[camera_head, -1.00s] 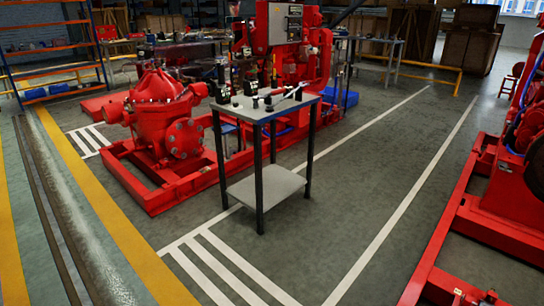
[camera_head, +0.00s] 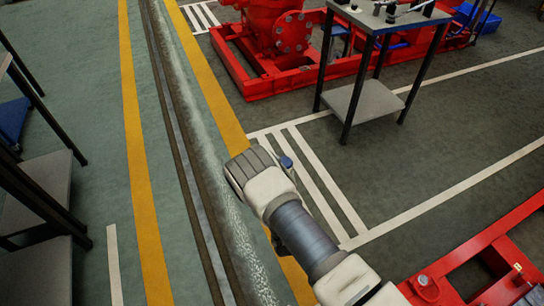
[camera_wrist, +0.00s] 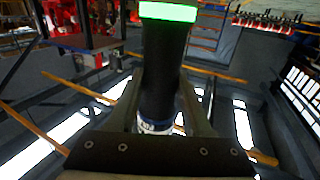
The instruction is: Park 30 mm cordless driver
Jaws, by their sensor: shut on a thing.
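In the wrist view my gripper (camera_wrist: 160,112) is shut on a dark, rounded cylinder with a bright green band at its top, which appears to be the cordless driver (camera_wrist: 162,62). A blue and white patch shows low between the fingers. In the head view my arm reaches up from the bottom, with its dark grey end (camera_head: 250,170) over the grey rail and yellow line. The fingers and the driver cannot be made out clearly there.
A grey-topped table (camera_head: 385,17) with small dark items and a lower shelf (camera_head: 366,102) stands at upper right. Red pump machinery (camera_head: 285,35) is behind it. A red frame (camera_head: 470,255) lies at lower right. A dark-legged table stands at far left. Open floor lies between.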

